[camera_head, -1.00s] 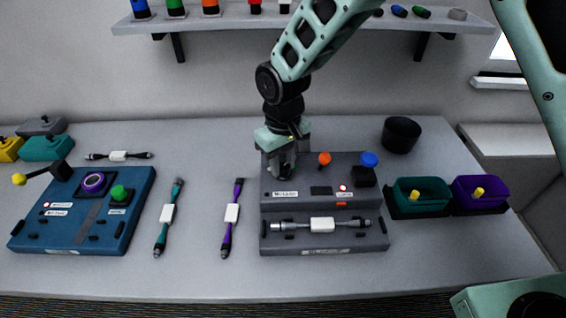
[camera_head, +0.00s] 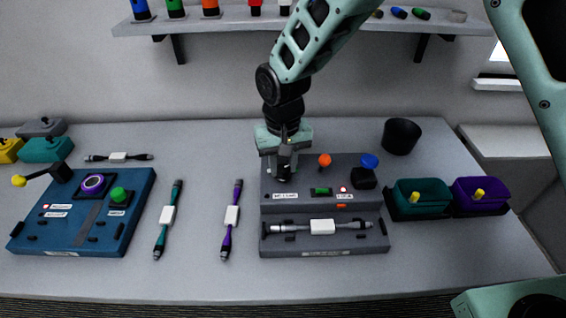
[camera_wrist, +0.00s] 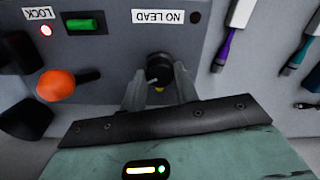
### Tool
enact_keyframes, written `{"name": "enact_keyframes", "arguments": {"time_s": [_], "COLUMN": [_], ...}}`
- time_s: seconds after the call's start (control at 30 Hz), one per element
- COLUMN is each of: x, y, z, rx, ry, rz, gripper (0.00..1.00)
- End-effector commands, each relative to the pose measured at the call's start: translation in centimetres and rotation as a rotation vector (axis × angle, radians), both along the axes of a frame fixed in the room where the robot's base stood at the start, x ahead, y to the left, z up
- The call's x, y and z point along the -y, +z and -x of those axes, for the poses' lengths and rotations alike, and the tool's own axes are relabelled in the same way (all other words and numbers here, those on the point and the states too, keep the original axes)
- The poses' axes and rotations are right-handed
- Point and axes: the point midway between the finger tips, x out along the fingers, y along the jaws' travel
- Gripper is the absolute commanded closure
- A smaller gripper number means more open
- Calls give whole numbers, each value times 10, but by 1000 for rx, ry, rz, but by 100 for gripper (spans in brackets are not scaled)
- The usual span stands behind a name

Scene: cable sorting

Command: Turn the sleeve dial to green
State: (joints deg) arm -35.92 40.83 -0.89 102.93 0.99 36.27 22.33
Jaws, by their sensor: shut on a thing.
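The sleeve dial (camera_wrist: 158,70) is a small black knob on the upper deck of the dark grey machine (camera_head: 320,251). My gripper (camera_head: 285,176) is over the left part of that deck, and its fingers are shut on the dial; it also shows in the wrist view (camera_wrist: 160,88). A small window (camera_wrist: 86,23) on the deck shows green, also visible in the head view (camera_head: 321,191). A label beside the dial in the wrist view reads "NO LEAD". A red light (camera_wrist: 46,30) glows by a "LOCK" label. My fingers partly hide the dial.
An orange-knobbed lever (camera_head: 324,160) and a blue-topped black block (camera_head: 369,161) stand right of my gripper. A white-sleeved cable (camera_head: 322,227) lies in the lower deck. Purple and teal cables lie left. Teal and purple bins (camera_head: 420,204) stand right.

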Motion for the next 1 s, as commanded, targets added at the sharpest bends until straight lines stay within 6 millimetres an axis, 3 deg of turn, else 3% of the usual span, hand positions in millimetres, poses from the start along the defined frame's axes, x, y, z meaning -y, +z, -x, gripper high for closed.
{"name": "enact_keyframes", "arguments": {"time_s": [0.17,0.2,0.27,0.67,1.0], "x": [0,0,0,-1,-1], "y": [2,2,1,9,79], "z": [-1,-1,-1,-1,-2], "rx": [4,4,4,3,7], "ry": [-1,-1,-1,1,1], "rz": [-2,-2,-2,-3,-5], "gripper": [92,59,48,48,48]}}
